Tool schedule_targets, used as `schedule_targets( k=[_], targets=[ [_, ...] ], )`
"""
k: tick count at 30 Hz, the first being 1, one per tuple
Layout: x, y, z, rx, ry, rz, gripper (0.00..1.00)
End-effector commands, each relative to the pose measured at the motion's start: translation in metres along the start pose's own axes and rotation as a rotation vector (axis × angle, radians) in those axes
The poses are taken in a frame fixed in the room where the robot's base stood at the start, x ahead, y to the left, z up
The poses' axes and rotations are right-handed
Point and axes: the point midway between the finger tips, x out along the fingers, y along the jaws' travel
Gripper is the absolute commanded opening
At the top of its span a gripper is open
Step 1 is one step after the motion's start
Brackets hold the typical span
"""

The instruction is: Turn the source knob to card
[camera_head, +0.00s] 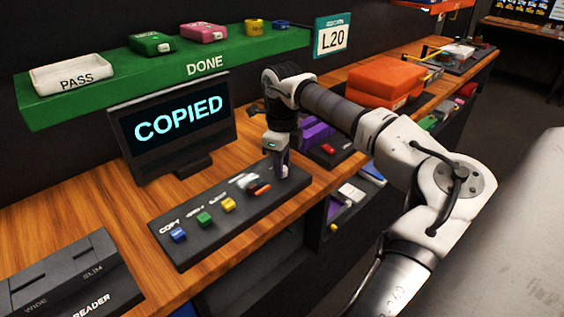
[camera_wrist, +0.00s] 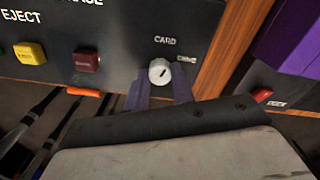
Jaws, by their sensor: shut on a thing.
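The source knob (camera_wrist: 160,70) is a small round white knob with a dark pointer mark, at the right end of the dark button panel (camera_head: 205,240). CARD is printed above it and a smaller label, which looks like DRIVE, to its upper right. The mark looks slanted to the upper right; I cannot tell exactly which label it points to. My gripper (camera_wrist: 161,85) has its two purple-grey fingers shut on the knob, one on each side. In the head view my gripper (camera_head: 276,168) points down at the panel's right end and hides the knob.
The panel's blue (camera_head: 178,235), green (camera_head: 204,218) and yellow (camera_head: 228,205) buttons and a dark red button (camera_wrist: 87,61) are left of the knob. A monitor (camera_head: 175,125) reading COPIED stands behind. A purple object (camera_head: 318,131) is close on the right. A green shelf (camera_head: 120,80) overhangs.

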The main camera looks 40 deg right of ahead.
Motion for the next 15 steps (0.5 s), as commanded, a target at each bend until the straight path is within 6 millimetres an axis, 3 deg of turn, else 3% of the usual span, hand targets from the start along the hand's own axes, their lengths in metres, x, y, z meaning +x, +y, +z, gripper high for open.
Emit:
schedule_targets(
  k=[15],
  targets=[
    [0.0000, 0.0002, 0.0003, -0.341, 0.000, 0.000, 0.02]
  ],
)
